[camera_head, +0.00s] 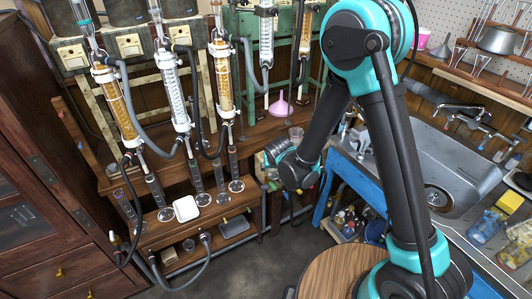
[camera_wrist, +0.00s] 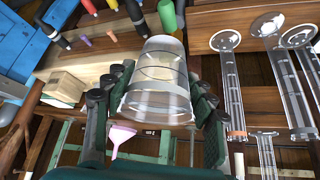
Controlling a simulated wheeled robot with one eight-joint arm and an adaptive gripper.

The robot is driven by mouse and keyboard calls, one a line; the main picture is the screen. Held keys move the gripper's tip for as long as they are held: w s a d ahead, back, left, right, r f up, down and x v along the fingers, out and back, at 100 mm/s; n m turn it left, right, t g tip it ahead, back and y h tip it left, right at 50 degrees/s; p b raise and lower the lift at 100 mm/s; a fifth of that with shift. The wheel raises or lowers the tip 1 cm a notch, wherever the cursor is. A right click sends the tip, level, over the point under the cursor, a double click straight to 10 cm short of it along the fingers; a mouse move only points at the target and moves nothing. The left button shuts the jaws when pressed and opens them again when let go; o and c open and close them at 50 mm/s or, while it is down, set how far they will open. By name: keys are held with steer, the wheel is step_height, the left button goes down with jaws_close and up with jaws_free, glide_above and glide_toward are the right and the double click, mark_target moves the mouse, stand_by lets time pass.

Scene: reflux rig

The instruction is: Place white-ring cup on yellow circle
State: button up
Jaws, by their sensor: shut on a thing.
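A clear, tapered cup (camera_wrist: 155,82) fills the middle of the wrist view. My gripper (camera_wrist: 154,98) is shut on it, with dark jointed fingers on both sides of the cup. The cup has a thin dark line around it and a paler band near its wide rim; I cannot tell surely that this is the white ring. In the head view my gripper (camera_head: 278,152) is in front of the wooden bench, left of the sink. The cup is small and hard to make out there. I cannot make out a yellow circle in either view.
Clear graduated cylinders (camera_wrist: 290,85) are on the right in the wrist view. The metal sink (camera_head: 440,160) is at the right.

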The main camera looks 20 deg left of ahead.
steer(key=shift+s+a+f, duration=0.15)
steer(key=shift+s+a, duration=0.15)
steer(key=shift+a, duration=0.15)
steer(key=shift+w+a, duration=0.25)
steer(key=shift+w, duration=0.05)
steer(key=w+a, duration=0.2)
steer(key=w, duration=0.3)
steer(key=w+a, duration=0.2)
steer(key=w, duration=0.3)
steer(key=w+a, duration=0.3)
steer(key=w, duration=0.1)
steer(key=shift+w, duration=0.4)
steer(key=f, duration=0.2)
steer(key=shift+w+a+f, duration=0.2)
steer(key=shift+w+f, duration=0.15)
steer(key=shift+f, duration=0.45)
steer(key=shift+f, duration=0.1)
steer(key=o, duration=0.8)
